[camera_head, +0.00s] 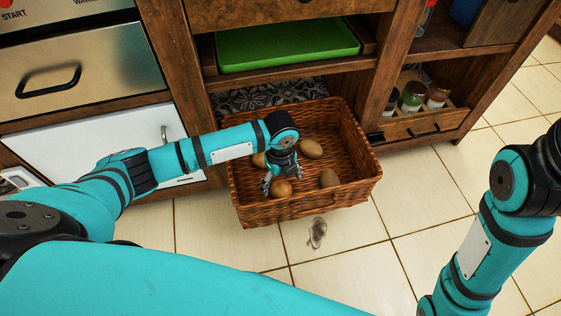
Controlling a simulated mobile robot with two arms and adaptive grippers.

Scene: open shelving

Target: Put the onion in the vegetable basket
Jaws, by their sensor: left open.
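The brown wicker vegetable basket (352,192) sits in front of the wooden shelving, partly over the tiled floor. Several brown, rounded vegetables lie inside it. One (281,189) is by my left gripper, one (311,149) is farther back, and one (329,178) is to the right. Another is partly hidden behind my left arm. I cannot tell for sure which of them is the onion. My left gripper (280,180) is open, pointing down inside the basket just above the nearest vegetable. I cannot tell whether it touches it. My right gripper is out of view.
A green board (287,44) lies on a shelf above the basket. Several jars (412,96) stand in a low wooden compartment at right. The tiles (400,215) to the right are clear.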

